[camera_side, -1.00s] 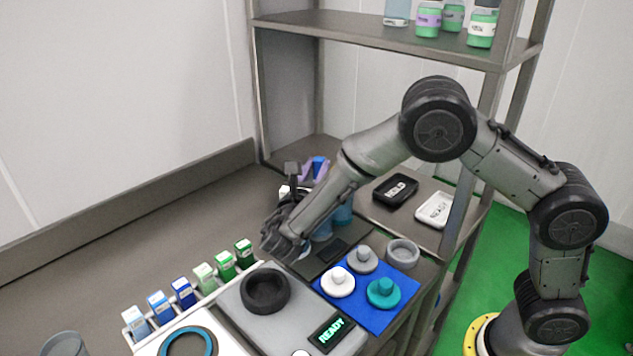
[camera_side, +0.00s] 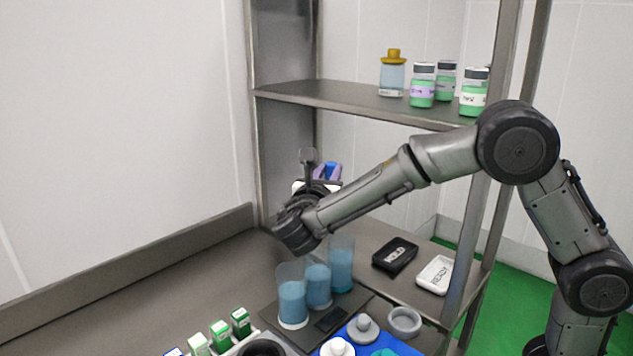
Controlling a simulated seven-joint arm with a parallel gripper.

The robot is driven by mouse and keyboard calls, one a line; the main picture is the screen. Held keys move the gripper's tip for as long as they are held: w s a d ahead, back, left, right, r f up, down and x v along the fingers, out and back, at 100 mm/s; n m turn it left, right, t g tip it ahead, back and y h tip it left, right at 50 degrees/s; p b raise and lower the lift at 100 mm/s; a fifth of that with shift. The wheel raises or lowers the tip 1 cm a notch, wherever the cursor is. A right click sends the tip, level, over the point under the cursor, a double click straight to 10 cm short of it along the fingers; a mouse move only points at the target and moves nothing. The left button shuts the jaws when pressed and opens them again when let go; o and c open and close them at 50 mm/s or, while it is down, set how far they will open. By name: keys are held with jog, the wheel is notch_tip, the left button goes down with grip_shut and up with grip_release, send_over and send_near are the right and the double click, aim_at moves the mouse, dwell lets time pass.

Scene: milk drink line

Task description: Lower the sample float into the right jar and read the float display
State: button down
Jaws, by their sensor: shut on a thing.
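Three clear jars of blue liquid stand in a row on a dark mat: a left jar (camera_side: 292,303), a middle jar (camera_side: 318,287) and the right jar (camera_side: 341,268), farthest back. My gripper (camera_side: 326,172) is up above and behind the jars, beyond my dark wrist. Purple parts show there around a small blue piece, with some white beside it. The gripper is shut; the piece it holds looks like the sample float, mostly hidden and too small to make out. It is clear of the jars. A small dark display (camera_side: 331,319) lies in front of the jars; I read nothing on it.
A black HOLD tray (camera_side: 396,256) and a white READY tray (camera_side: 436,276) lie right of the jars. A grey ring (camera_side: 404,321) and knobbed weights on a blue mat (camera_side: 385,341) are in front. Small cartons (camera_side: 220,335) stand at lower left. Shelf bottles (camera_side: 422,88) are above.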

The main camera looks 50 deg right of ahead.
jog(key=d+f, duration=0.3)
jog(key=f, duration=1.2)
jog(key=shift+s+d, duration=0.15)
jog(key=shift+d, duration=0.2)
dwell(0.6)
dwell(0.4)
jog(key=shift+c, duration=0.3)
grip_release()
notch_tip(320, 180, up, 9)
dwell(1.3)
